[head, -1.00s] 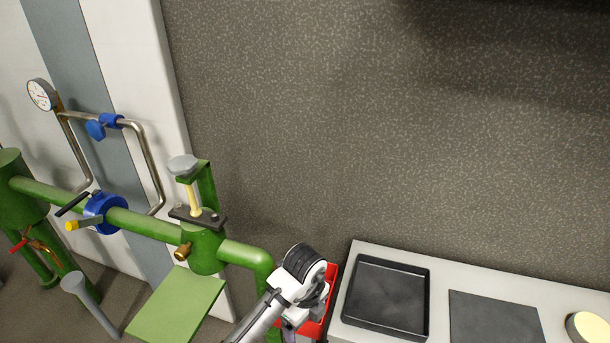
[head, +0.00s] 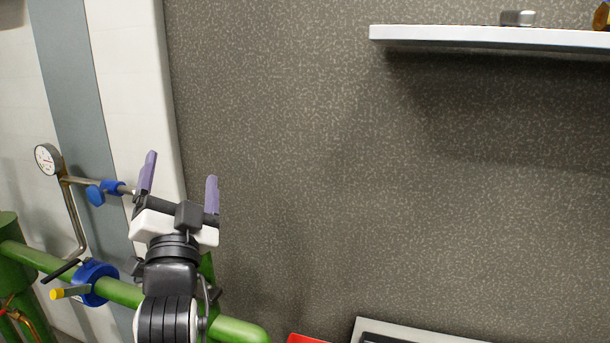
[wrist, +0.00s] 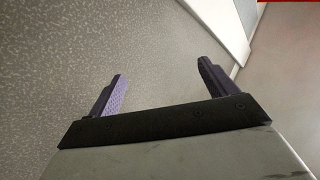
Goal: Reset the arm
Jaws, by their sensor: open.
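My gripper (head: 181,187) is raised at the left-centre of the head view, its two purple fingers pointing up and spread apart. It is open with nothing between the fingers. It hides part of the green pipework and the bent steel tube behind it. In the wrist view my gripper (wrist: 160,90) shows both fingers apart, with only speckled wall and floor-like surfaces beyond them.
Green pipe (head: 120,291) with a blue valve (head: 97,284) runs at lower left, below a gauge (head: 48,159). A white shelf (head: 490,37) with a small grey object (head: 517,18) is at upper right. A tabletop edge (head: 385,329) and red item (head: 305,339) show at the bottom. The speckled wall's middle is clear.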

